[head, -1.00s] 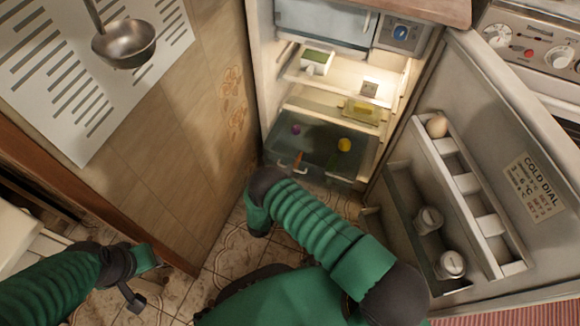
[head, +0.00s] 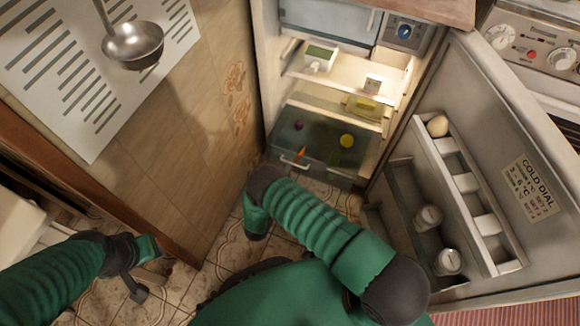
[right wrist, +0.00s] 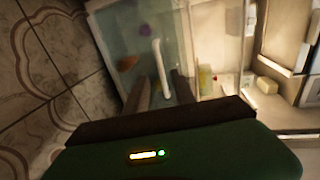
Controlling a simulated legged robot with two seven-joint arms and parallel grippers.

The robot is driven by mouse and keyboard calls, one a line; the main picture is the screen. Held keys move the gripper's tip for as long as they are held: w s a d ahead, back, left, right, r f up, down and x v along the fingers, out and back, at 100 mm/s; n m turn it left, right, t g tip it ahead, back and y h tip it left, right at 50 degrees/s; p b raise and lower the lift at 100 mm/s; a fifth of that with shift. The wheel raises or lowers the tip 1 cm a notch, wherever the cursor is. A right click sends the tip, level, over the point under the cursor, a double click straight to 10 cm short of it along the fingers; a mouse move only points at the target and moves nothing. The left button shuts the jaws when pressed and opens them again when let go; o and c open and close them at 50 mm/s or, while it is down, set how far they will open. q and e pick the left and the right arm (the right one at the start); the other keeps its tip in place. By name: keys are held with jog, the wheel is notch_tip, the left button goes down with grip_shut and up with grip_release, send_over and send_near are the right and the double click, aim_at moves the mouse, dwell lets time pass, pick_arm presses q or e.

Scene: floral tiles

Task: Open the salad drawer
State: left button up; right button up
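The salad drawer (head: 318,160) is a clear bin at the bottom of the open fridge, with a white bar handle (head: 294,163). It looks shut. A purple, an orange and a yellow item show through it. In the right wrist view the handle (right wrist: 160,68) runs lengthwise between the two dark fingers of my right gripper (right wrist: 162,88). The fingers are apart, and I see no clear contact. In the head view my right forearm hides this gripper. My left gripper (head: 140,275) hangs at the lower left, away from the fridge, its finger gap unclear.
The fridge door (head: 480,170) stands open at the right, with an egg and jars on its shelves. A tiled wall (head: 225,100) closes off the left side. Shelves (head: 345,75) hold small boxes above the drawer. Patterned floor tiles (head: 215,275) lie below.

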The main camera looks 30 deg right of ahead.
jog(key=p+v, duration=0.4)
jog(key=v, duration=0.9)
jog(key=shift+s, duration=0.2)
